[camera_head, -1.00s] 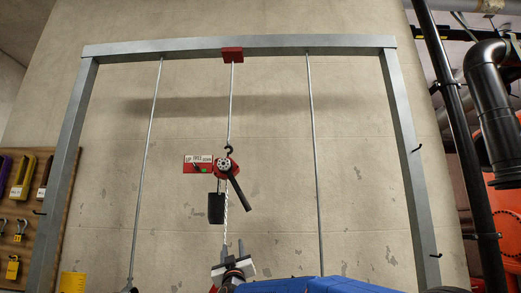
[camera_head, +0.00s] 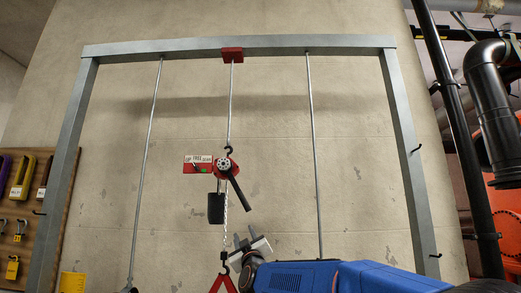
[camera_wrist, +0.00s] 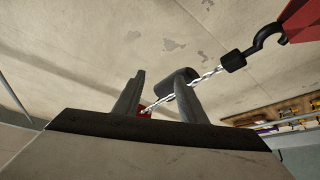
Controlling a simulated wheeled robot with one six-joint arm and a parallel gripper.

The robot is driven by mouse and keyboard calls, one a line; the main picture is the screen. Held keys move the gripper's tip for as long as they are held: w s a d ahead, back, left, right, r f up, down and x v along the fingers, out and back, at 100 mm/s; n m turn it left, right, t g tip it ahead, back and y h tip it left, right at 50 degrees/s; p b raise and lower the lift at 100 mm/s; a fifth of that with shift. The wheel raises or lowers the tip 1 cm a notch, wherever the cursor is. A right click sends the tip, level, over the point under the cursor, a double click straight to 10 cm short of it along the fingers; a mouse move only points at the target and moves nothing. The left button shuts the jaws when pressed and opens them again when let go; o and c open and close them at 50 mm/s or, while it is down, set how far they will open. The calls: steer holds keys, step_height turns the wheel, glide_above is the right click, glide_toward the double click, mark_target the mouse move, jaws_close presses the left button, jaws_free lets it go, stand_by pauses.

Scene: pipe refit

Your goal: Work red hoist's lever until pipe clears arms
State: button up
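The red hoist (camera_head: 226,165) hangs by its hook from a rod under the gantry beam. Its black lever (camera_head: 238,195) slants down to the right. A sign (camera_head: 198,160) beside it carries small lettering. A dark cylinder (camera_head: 216,208) hangs below the hoist, and the chain (camera_head: 225,228) runs down to a black lower hook (camera_head: 224,257). My gripper (camera_head: 245,237) is below the lever's end, right of the chain and apart from the lever. In the wrist view my gripper (camera_wrist: 160,88) has its fingers spread, with nothing between them held. The pipe and arms are not visible.
The grey gantry frame (camera_head: 240,45) spans the view, with two thin rods (camera_head: 315,160) hanging left and right of the hoist. A red sling piece (camera_head: 222,284) hangs under the lower hook. A tool board (camera_head: 25,215) stands at left, dark piping (camera_head: 490,120) at right.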

mark_target(251, 210)
steer(key=shift+d+r+n, duration=0.35)
steer(key=shift+r+n, duration=0.15)
steer(key=shift+r, duration=0.15)
steer(key=shift+y, duration=0.4)
steer(key=shift+d+r+n+g+y, duration=0.2)
steer(key=shift+r+n, duration=0.15)
steer(key=shift+r, duration=0.3)
steer(key=shift+d+r+n+g+y, duration=0.2)
steer(key=shift+r+n, duration=0.1)
steer(key=shift+r, duration=0.3)
steer(key=shift+d+r+n+g+y, duration=0.1)
steer(key=shift+d+r+n+g, duration=0.2)
steer(key=shift+r, duration=0.35)
steer(key=shift+a+r, duration=0.1)
steer(key=shift+r+n+g+y, duration=0.3)
steer(key=shift+r+n, duration=0.75)
steer(key=shift+r, duration=0.85)
